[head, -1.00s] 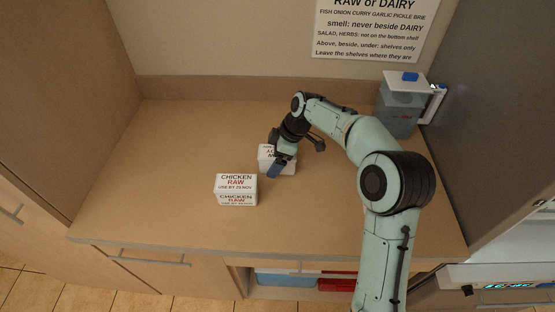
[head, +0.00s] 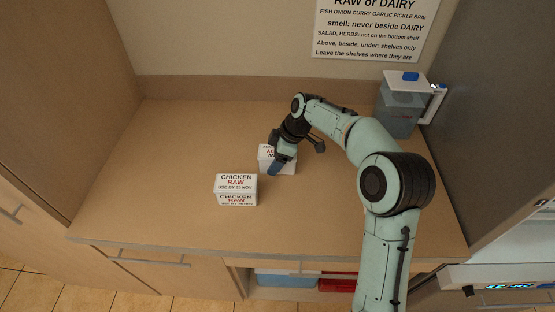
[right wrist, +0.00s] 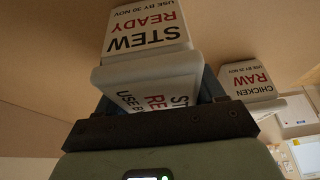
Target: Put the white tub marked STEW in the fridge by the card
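The white STEW tub (head: 266,153) stands on the counter right of a CHICKEN RAW tub (head: 236,189). The right wrist view shows its label (right wrist: 145,30), STEW READY, USE BY 30 NOV. My right gripper (head: 279,163) has its blue fingers on either side of the tub, with no clear gap; it looks shut on it. Part of the tub is hidden by the gripper. The card (head: 373,32) on the wall bears rules on raw food, dairy, strong smells, salad and shelves; its top is cut off. My left gripper is out of view.
A lidded grey container (head: 398,112) with a handle stands at the back right. A tall grey panel (head: 490,110) and a lit display strip (head: 505,286), apparently the fridge, are at the right. The counter's left part (head: 165,160) is clear. Blue and red bins sit below.

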